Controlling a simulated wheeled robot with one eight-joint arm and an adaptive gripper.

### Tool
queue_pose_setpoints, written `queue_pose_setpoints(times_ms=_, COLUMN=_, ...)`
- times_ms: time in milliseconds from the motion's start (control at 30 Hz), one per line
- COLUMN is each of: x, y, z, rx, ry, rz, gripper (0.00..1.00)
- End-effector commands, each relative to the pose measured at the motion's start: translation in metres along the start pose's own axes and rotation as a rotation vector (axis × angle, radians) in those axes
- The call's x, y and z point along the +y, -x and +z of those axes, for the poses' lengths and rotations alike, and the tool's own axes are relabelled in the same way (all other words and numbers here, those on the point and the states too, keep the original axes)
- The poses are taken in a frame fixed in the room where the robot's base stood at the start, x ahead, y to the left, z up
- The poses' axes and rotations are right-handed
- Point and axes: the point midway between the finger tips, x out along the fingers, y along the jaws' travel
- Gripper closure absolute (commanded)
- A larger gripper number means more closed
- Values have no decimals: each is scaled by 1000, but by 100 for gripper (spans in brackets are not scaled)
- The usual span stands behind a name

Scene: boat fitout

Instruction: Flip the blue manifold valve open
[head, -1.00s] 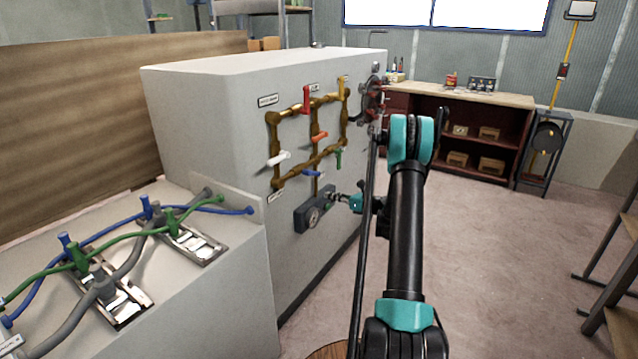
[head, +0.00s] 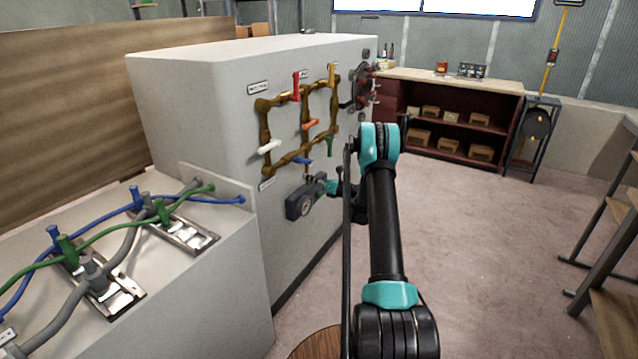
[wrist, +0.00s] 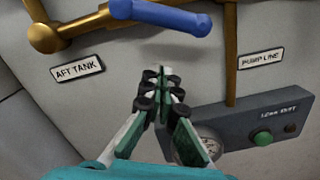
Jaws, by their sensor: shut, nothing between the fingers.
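The blue manifold valve handle (head: 303,161) sits on the bottom run of the brass manifold (head: 263,121), on the side of the grey cabinet. In the wrist view the blue handle (wrist: 172,17) lies roughly sideways across the top of the picture, along the brass pipe. My gripper (wrist: 164,75) is shut and empty, its fingertips just below the blue handle, with a gap in the picture. In the head view my gripper (head: 318,179) is small, near the cabinet face below the blue handle, and its fingertips are hard to make out.
A grey gauge box (head: 297,207) with a dial and green button (wrist: 262,138) sits close beside my fingers. White, red, orange, yellow and green (head: 329,146) handles crowd the manifold. A hose bench (head: 235,262) stands left.

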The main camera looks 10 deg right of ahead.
Motion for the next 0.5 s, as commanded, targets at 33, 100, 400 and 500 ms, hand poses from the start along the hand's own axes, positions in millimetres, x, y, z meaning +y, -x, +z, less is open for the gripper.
queue_pose_setpoints(times_ms=33, x=-1, y=1, z=11, rx=-2, ry=0, rz=-3, gripper=100)
queue_pose_setpoints(times_ms=100, x=-1, y=-1, z=20, rx=-2, ry=0, rz=-3, gripper=100)
queue_pose_setpoints(times_ms=400, x=-1, y=-5, z=37, rx=-1, ry=0, rz=-3, gripper=100)
queue_pose_setpoints(times_ms=500, x=-1, y=-5, z=37, rx=-1, ry=0, rz=-3, gripper=100)
